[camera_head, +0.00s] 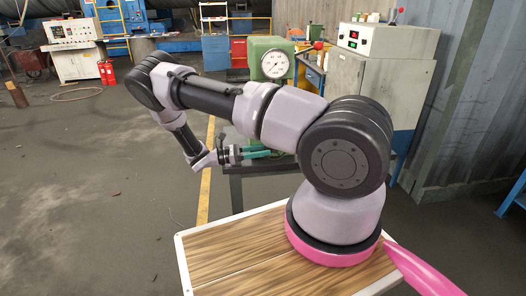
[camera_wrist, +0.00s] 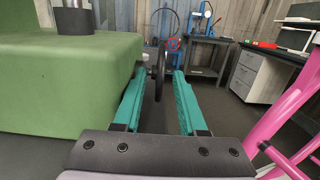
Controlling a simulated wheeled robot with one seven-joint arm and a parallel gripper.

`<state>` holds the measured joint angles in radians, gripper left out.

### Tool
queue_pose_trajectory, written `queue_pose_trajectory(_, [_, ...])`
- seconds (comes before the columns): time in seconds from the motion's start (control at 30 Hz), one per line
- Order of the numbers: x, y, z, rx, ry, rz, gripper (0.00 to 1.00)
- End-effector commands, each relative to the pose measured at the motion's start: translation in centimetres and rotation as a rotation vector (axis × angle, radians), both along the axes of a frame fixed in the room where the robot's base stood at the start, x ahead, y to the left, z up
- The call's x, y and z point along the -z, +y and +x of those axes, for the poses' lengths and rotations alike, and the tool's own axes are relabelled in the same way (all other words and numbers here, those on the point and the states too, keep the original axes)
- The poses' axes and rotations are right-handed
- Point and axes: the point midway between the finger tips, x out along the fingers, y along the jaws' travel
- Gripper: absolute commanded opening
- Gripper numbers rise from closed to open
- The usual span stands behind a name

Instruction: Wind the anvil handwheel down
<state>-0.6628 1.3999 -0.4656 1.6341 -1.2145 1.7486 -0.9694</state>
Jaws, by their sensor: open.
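The green hardness tester (camera_head: 272,52) with a round white dial stands on a bench beyond my arm in the head view. Its green body (camera_wrist: 70,75) fills the left of the wrist view, with a dark upright cylinder (camera_wrist: 75,20) on top. A dark handwheel (camera_wrist: 161,68) shows nearly edge-on beside the body. My gripper (camera_wrist: 160,76) is open, its two teal fingers on either side of the wheel in the picture. Contact cannot be told. In the head view my gripper (camera_head: 262,152) is low beside the bench, and my arm hides the handwheel.
A grey cabinet (camera_head: 370,85) with a control box stands right of the tester. A second workbench (camera_wrist: 215,45) and a white drawer unit (camera_wrist: 255,75) stand farther off in the wrist view.

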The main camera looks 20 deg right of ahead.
Motion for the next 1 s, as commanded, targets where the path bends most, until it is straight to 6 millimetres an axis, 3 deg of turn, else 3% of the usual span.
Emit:
queue_pose_trajectory(0.5, [0.8,8.7,2.5,-0.002,-0.001,0.000,0.41])
queue_pose_trajectory(0.7, [0.9,9.8,2.8,-0.001,0.000,0.000,0.41])
queue_pose_trajectory(1.0, [0.7,9.8,2.8,0.002,-0.004,0.004,0.41])
